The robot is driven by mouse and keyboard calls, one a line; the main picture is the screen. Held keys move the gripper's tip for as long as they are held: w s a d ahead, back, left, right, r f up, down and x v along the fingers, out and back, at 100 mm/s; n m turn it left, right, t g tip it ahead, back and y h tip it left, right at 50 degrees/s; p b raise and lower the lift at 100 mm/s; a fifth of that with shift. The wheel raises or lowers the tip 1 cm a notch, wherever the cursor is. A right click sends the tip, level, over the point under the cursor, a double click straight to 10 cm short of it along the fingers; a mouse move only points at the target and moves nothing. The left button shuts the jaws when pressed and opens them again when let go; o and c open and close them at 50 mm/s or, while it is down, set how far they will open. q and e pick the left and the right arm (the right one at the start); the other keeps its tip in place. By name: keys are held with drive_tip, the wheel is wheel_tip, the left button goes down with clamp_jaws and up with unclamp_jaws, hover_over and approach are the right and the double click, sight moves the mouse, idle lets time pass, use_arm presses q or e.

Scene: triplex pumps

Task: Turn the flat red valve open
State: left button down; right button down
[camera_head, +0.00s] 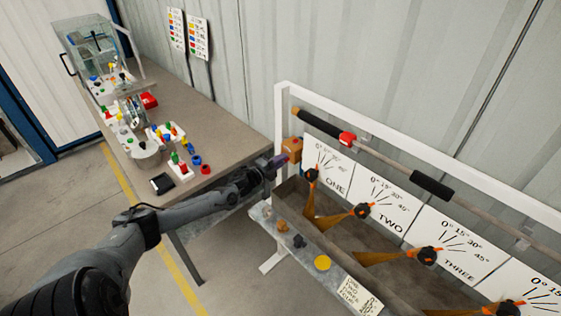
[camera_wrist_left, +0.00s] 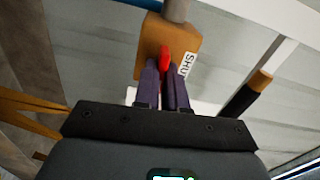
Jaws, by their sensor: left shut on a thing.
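The flat red valve (camera_wrist_left: 165,58) shows in the left wrist view as a thin red handle on an orange-brown block (camera_wrist_left: 182,37). A white label reading "SHU" (camera_wrist_left: 186,64) is on the block, partly cut off by a finger. My left gripper (camera_wrist_left: 166,80) is shut on the red handle, with one dark finger on each side. In the head view my left gripper (camera_head: 277,161) reaches the block (camera_head: 291,145) at the left end of the trough frame; the red handle is hidden there. My right gripper is not in view.
A trough (camera_head: 325,235) with several angled orange flaps and dial boards (camera_head: 390,203) runs right of the gripper. A table (camera_head: 215,125) with coloured parts stands behind the left arm.

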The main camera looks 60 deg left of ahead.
use_arm(q)
drive_tip(key=shift+f+m, duration=0.1)
drive_tip(key=shift+m, duration=0.4)
drive_tip(key=c, duration=1.2)
unclamp_jaws()
drive_tip(key=shift+w, duration=0.1)
drive_tip(key=shift+s, duration=0.2)
drive_tip(key=s+d+p, duration=0.2)
drive_tip(key=s, duration=0.8)
drive_tip(key=shift+s, duration=0.15)
